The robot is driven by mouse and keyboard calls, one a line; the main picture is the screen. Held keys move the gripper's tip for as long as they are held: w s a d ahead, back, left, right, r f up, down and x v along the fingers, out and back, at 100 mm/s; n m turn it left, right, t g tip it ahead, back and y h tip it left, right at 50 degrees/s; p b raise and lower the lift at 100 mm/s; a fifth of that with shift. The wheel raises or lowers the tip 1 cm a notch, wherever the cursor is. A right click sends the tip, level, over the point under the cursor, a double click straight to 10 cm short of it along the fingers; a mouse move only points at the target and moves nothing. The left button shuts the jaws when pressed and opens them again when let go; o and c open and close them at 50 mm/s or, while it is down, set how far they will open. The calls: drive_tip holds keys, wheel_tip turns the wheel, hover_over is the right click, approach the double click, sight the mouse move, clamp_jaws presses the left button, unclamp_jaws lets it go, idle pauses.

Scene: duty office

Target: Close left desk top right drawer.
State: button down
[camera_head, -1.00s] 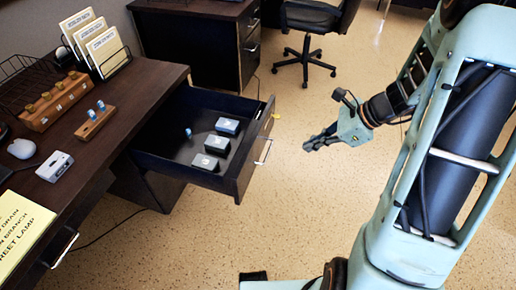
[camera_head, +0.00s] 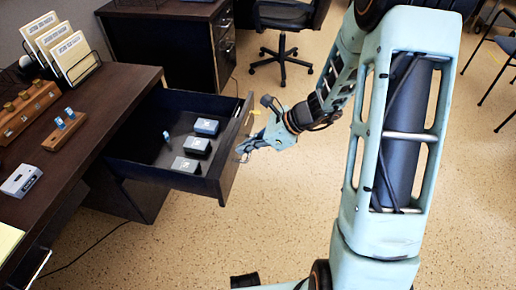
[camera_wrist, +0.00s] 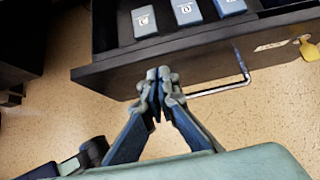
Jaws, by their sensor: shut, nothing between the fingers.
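The left desk (camera_head: 100,100) has its top right drawer (camera_head: 150,180) pulled well open. Several small grey-blue boxes (camera_head: 197,146) and a small blue-and-white item (camera_head: 166,136) lie inside it. The drawer front (camera_head: 232,155) faces right, and its bar handle shows in the wrist view (camera_wrist: 222,88). My gripper (camera_head: 243,152) is shut and empty, at the outer side of the drawer front near the handle. In the wrist view my fingertips (camera_wrist: 158,77) are together just at the front panel, left of the handle bar. I cannot tell whether they touch it.
Folders in a rack (camera_head: 62,48), wooden stamp holders (camera_head: 62,130) and a grey device (camera_head: 20,180) stand on the desk. A second desk (camera_head: 170,45) and an office chair (camera_head: 285,40) are behind. The floor right of the drawer is clear apart from my arm. A yellow tag (camera_wrist: 309,51) hangs by the drawer front.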

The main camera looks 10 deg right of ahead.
drive_tip(key=shift+w+a, duration=0.15)
drive_tip(key=shift+a, duration=0.3)
drive_tip(key=shift+a, duration=0.1)
